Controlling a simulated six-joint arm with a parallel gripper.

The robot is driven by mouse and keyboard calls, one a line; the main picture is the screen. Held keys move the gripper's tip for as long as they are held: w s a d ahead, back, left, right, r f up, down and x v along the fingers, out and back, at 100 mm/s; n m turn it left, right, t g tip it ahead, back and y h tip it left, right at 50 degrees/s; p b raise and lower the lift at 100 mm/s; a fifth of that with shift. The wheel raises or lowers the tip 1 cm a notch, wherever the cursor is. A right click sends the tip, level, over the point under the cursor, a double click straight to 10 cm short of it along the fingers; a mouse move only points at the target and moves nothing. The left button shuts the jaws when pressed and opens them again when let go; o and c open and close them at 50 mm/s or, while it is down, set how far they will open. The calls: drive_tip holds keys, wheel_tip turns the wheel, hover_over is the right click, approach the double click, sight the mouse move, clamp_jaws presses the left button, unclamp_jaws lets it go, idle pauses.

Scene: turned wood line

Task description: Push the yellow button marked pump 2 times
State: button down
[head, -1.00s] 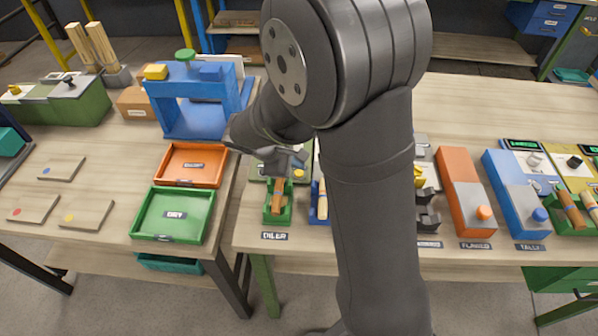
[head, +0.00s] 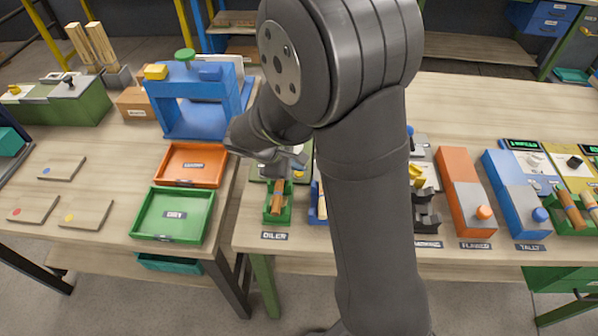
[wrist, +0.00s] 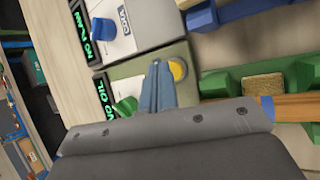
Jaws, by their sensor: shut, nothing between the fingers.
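The yellow button (wrist: 178,69) is a round cap on the green oiler unit (wrist: 134,71). Its lettering cannot be read. In the wrist view my gripper (wrist: 158,66) is shut and empty, with its fingertips just left of the button and partly over its edge. I cannot tell whether they touch it. In the head view my gripper (head: 293,163) is over the unit behind the oiler label, and the button (head: 299,171) is a small yellow spot by the fingers.
The unit has a green knob (wrist: 125,106) and a display reading NO OIL (wrist: 103,97). A neighbouring grey unit (wrist: 140,22) has a blue knob (wrist: 103,31). A wooden piece (wrist: 297,107) lies in a green cradle (head: 278,216). Trays (head: 172,213) stand at left.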

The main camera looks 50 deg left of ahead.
sight(297, 174)
drive_tip(key=shift+f, duration=0.35)
idle(0.6)
drive_tip(key=shift+r, duration=0.8)
drive_tip(key=shift+r, duration=2.5)
idle(0.8)
wheel_tip(297, 174, up, 4)
drive_tip(key=shift+f, duration=0.1)
